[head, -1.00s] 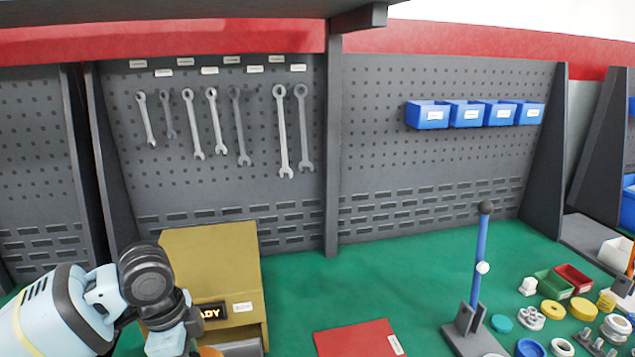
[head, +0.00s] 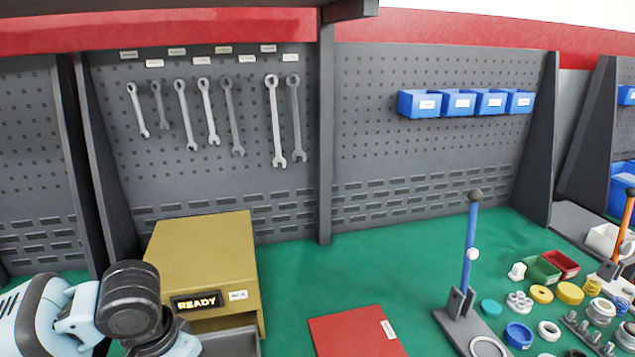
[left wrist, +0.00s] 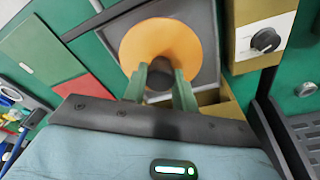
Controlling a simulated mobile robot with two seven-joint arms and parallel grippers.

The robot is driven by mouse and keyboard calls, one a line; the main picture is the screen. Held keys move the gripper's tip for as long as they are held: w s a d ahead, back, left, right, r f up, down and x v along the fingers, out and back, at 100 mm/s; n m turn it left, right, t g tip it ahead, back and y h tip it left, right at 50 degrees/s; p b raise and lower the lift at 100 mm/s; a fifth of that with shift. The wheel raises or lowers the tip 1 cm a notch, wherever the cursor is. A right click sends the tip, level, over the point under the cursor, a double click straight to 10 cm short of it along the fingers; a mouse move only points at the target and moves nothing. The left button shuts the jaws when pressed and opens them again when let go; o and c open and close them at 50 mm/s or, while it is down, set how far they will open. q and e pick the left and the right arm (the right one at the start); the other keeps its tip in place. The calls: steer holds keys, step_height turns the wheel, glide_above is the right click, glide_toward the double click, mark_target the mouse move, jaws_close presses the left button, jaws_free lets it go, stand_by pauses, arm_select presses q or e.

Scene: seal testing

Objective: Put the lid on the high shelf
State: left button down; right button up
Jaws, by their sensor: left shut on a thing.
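The lid is an orange disc (left wrist: 160,38) with a dark knob, seen in the left wrist view over a grey square tray (left wrist: 207,20). My left gripper (left wrist: 161,80) is shut on the knob between its two greenish fingers. I cannot tell whether the lid touches the tray. In the head view my left wrist is at the lower left, and the fingers and lid are out of sight. A dark overhead ledge (head: 350,11) at the top edge may be the high shelf; its top is hidden. My right gripper is not in view.
A tan box (head: 205,250) with a READY display stands beside my left arm, with a grey tray edge (head: 235,343) at its front. A red panel (head: 355,333) lies on the green bench. A blue lever post (head: 468,250) and several small parts are at the right.

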arm_select(q)
steer(key=s+n, duration=0.2)
steer(key=n, duration=0.1)
steer(key=shift+d+r+n, duration=0.1)
steer(key=shift+r+n, duration=0.05)
steer(key=shift+n, duration=0.15)
steer(key=shift+s, duration=0.1)
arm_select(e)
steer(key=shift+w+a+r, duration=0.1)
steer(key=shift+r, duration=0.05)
arm_select(q)
steer(key=shift+d, duration=0.1)
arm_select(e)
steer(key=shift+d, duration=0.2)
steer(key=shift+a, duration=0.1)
